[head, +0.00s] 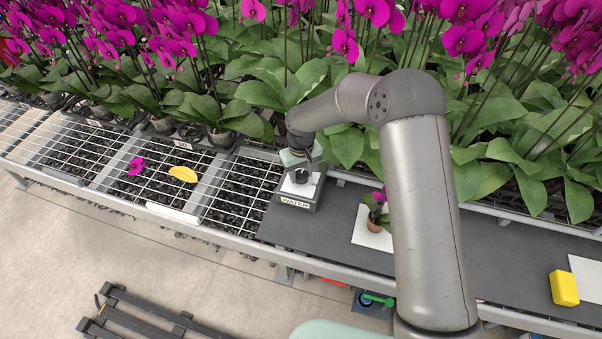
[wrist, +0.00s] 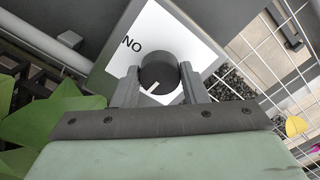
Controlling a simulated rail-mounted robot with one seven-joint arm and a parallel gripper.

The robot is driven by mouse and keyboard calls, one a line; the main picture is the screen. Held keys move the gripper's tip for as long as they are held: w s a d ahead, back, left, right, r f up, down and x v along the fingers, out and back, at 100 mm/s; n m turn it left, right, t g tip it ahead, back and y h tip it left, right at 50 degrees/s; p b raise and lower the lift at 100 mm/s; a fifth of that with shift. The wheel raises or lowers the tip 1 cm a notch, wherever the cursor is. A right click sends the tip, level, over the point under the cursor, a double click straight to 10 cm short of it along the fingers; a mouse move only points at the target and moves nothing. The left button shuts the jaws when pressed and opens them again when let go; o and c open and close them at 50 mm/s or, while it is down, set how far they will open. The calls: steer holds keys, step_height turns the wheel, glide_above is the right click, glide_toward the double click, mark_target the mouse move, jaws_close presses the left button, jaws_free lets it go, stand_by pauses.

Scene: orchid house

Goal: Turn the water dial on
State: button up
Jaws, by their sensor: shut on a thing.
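The water dial is a dark round knob (wrist: 158,72) with a white pointer line, on a white plate (wrist: 197,48). The pointer is directed toward the lower left there, away from those letters. In the head view the dial's grey box (head: 298,203), labelled WATER, stands at the left end of the dark bench top. My gripper (wrist: 160,84) is shut on the knob, one finger on each side. In the head view my gripper (head: 301,168) is above the box, partly hiding the plate.
A small potted orchid (head: 377,212) stands on a white sheet (head: 365,238) right of the box, near my arm. A yellow block (head: 564,288) is at the far right. Left is wire mesh (head: 235,195) with a yellow leaf (head: 183,174) and a fallen flower (head: 136,166). Orchids crowd behind.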

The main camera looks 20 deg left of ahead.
mark_target(301, 174)
steer(key=m+b, duration=0.1)
steer(key=b, duration=0.1)
steer(key=m+b, duration=0.2)
steer(key=shift+f+m+b, duration=0.3)
steer(key=shift+b, duration=0.1)
steer(key=m+b, duration=0.3)
steer(key=m, duration=0.1)
steer(key=shift+r+m+b, duration=0.15)
steer(key=shift+m+b, duration=0.15)
steer(key=shift+b, duration=0.1)
steer(key=m+b, duration=0.2)
steer(key=m, duration=0.2)
steer(key=shift+r+m, duration=0.1)
steer(key=shift+m, duration=0.2)
steer(key=m, duration=0.4)
steer(key=shift+m+b, duration=0.3)
steer(key=shift+b, duration=0.05)
steer(key=o, duration=1)
steer(key=shift+c, duration=0.2)
steer(key=shift+r, duration=0.15)
step_height(301, 174, up, 17)
steer(key=shift+r+b, duration=0.15)
steer(key=shift+b, duration=0.15)
